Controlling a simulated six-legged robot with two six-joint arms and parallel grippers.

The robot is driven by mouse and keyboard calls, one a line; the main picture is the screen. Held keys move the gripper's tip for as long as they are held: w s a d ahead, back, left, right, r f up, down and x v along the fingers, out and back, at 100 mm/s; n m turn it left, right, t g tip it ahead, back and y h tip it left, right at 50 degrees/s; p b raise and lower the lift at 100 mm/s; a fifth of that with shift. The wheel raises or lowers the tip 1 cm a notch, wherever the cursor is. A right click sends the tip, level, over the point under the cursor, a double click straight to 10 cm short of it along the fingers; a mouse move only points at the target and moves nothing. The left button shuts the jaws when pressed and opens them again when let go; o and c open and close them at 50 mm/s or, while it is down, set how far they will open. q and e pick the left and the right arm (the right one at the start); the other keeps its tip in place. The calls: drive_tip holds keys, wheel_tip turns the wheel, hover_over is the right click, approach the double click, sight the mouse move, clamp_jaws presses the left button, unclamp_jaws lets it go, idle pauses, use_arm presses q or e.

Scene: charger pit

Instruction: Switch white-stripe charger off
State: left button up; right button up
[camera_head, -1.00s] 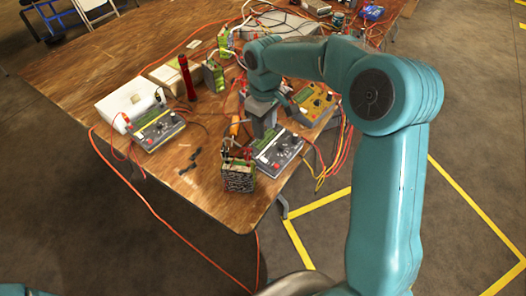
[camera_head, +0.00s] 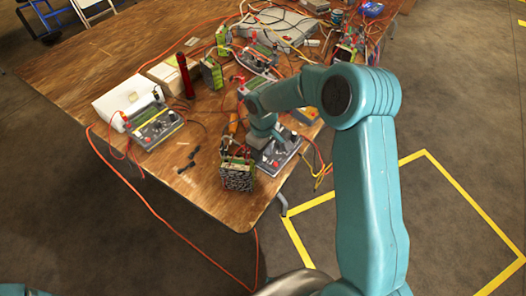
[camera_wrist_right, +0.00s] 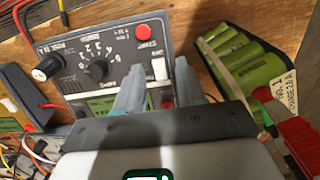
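The charger under my right gripper is a dark grey box with a control panel (camera_head: 283,157), near the table's front right corner. In the wrist view its panel (camera_wrist_right: 105,45) shows a black dial, a black-and-white knob, a red button, a white switch (camera_wrist_right: 160,69) and a green display partly hidden by a finger. I cannot make out a white stripe for certain. My right gripper (camera_head: 262,138) is over the panel's left part; in the wrist view its two fingers (camera_wrist_right: 158,85) stand apart, with the white switch showing between their tips. Contact cannot be told. My left gripper is out of view.
A battery pack (camera_head: 238,173) stands close beside the charger; its green cells (camera_wrist_right: 250,60) show in the wrist view. A yellow-striped charger (camera_head: 157,127) sits to the left. Bare wood (camera_head: 215,200) lies in front.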

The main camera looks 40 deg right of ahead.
clamp_jaws()
drive_tip(key=t+b, duration=0.1)
drive_tip(key=b, duration=0.1)
drive_tip(key=t+b, duration=0.1)
drive_tip(key=b, duration=0.1)
drive_tip(key=shift+s+d+f+y+b, duration=0.15)
drive_tip(key=shift+s+f+y+b, duration=0.15)
drive_tip(key=shift+s+y, duration=0.1)
drive_tip(key=shift+r+t, duration=0.1)
drive_tip(key=shift+t, duration=0.2)
drive_tip(key=shift+r, duration=0.2)
drive_tip(key=shift+o, duration=0.9)
unclamp_jaws()
drive_tip(key=v, duration=1.6)
drive_tip(key=shift+s+p, duration=0.15)
drive_tip(key=shift+p, duration=0.3)
